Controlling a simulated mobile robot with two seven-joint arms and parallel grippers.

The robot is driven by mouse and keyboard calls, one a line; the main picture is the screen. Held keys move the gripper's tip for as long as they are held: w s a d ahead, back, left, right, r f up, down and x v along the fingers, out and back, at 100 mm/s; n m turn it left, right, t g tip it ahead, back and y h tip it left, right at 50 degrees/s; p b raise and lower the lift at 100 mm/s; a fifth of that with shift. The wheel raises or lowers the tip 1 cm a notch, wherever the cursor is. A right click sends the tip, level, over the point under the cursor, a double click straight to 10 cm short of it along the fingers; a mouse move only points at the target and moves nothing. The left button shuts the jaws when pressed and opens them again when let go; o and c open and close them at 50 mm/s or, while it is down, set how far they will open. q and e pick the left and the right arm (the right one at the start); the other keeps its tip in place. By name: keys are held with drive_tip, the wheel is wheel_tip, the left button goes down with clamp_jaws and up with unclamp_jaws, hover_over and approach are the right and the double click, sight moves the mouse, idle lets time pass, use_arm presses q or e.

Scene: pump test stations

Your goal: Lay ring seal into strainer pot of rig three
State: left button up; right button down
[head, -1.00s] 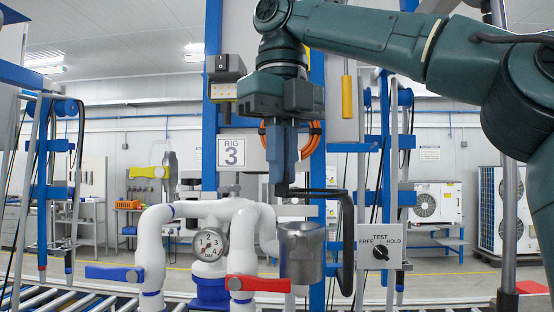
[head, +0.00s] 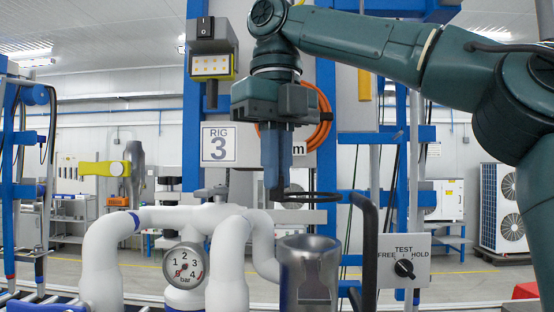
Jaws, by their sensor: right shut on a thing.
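My right gripper (head: 277,188) points down and is shut on the near-left side of the black ring seal (head: 318,194). The ring is held roughly level and shows as a thin flat ellipse. The strainer pot (head: 309,275) of rig three is a grey metal cup with an open top, below the ring. A clear gap separates the ring from the pot rim. The ring appears above the pot's mouth; its exact centring cannot be told. The "RIG 3" sign (head: 219,145) hangs behind. My left gripper is not in view.
White pipes (head: 232,260) with a pressure gauge (head: 186,267) stand left of the pot.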

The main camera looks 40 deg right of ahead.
sight(278, 201)
drive_tip(key=shift+f, duration=2.5)
drive_tip(key=shift+f, duration=0.25)
drive_tip(key=shift+f, duration=0.25)
drive_tip(key=c, duration=1.8)
unclamp_jaws()
drive_tip(key=shift+c, duration=0.2)
drive_tip(key=o, duration=0.5)
drive_tip(key=shift+o, duration=0.2)
